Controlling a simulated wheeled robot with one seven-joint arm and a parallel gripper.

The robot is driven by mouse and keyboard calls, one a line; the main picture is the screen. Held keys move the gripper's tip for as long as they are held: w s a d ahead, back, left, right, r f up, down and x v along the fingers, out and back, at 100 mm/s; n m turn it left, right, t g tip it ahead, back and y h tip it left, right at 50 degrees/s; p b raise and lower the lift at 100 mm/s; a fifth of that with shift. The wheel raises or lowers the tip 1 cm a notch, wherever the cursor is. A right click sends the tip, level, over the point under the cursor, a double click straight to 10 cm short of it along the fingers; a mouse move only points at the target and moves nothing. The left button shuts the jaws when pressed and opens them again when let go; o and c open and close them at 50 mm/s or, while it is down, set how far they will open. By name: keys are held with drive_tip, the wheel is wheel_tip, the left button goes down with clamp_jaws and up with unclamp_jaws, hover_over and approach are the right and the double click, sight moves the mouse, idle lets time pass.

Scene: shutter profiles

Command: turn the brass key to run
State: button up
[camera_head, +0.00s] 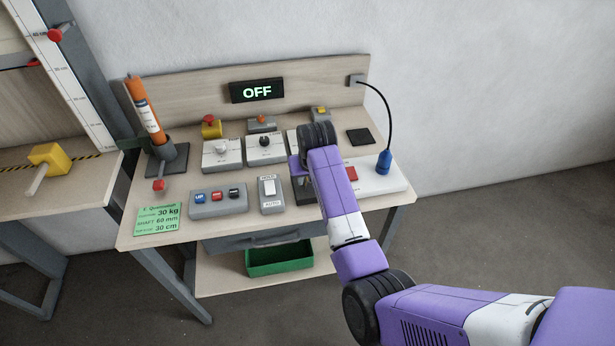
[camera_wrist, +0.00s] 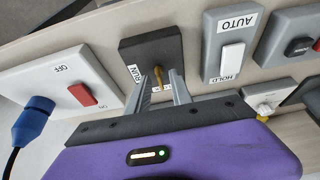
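The brass key (camera_wrist: 158,77) stands in a dark key switch box (camera_wrist: 150,52) in the wrist view. A RUN label (camera_wrist: 135,72) is on the box, left of the key; another label is mostly hidden behind my fingers. My gripper (camera_wrist: 157,74) has its two grey fingers on either side of the key, with gaps that look clear, so it looks open around it. Whether a finger touches the key cannot be told. In the head view my arm hides the key, and only part of the dark box (camera_head: 303,190) shows. The display (camera_head: 257,90) reads OFF.
A HOLD/AUTO rocker box (camera_head: 271,194) and a button box (camera_head: 218,200) stand left of the key box. A white panel with a red switch (camera_head: 351,174) and a blue plug (camera_head: 384,161) with a black cable is on the right. Dial boxes (camera_head: 265,148) stand behind.

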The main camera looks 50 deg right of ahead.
clamp_jaws()
drive_tip(key=shift+m, duration=0.4)
drive_tip(key=m, duration=0.2)
drive_tip(key=m+g+h, duration=0.1)
drive_tip(key=shift+w+a+m, duration=0.15)
drive_tip(key=shift+w+m, duration=0.05)
drive_tip(key=shift+m, duration=0.2)
drive_tip(key=m+b, duration=0.1)
drive_tip(key=m+g+b, duration=0.1)
drive_tip(key=m, duration=0.1)
drive_tip(key=shift+w+f+m+g+h, duration=0.1)
drive_tip(key=shift+m+g+h, duration=0.2)
drive_tip(key=shift+h, duration=0.1)
drive_tip(key=m+g+b, duration=0.2)
drive_tip(key=m+b, duration=0.2)
drive_tip(key=m, duration=0.1)
drive_tip(key=shift+w+f, duration=0.1)
drive_tip(key=shift+w, duration=0.05)
drive_tip(key=m+g+b, duration=0.1)
drive_tip(key=m+b, duration=0.1)
drive_tip(key=shift+m, duration=0.4)
drive_tip(key=shift+m+g+y+b, duration=0.3)
drive_tip(key=shift+m+b, duration=0.6)
drive_tip(key=shift+b, duration=0.05)
drive_tip(key=shift+r, duration=0.2)
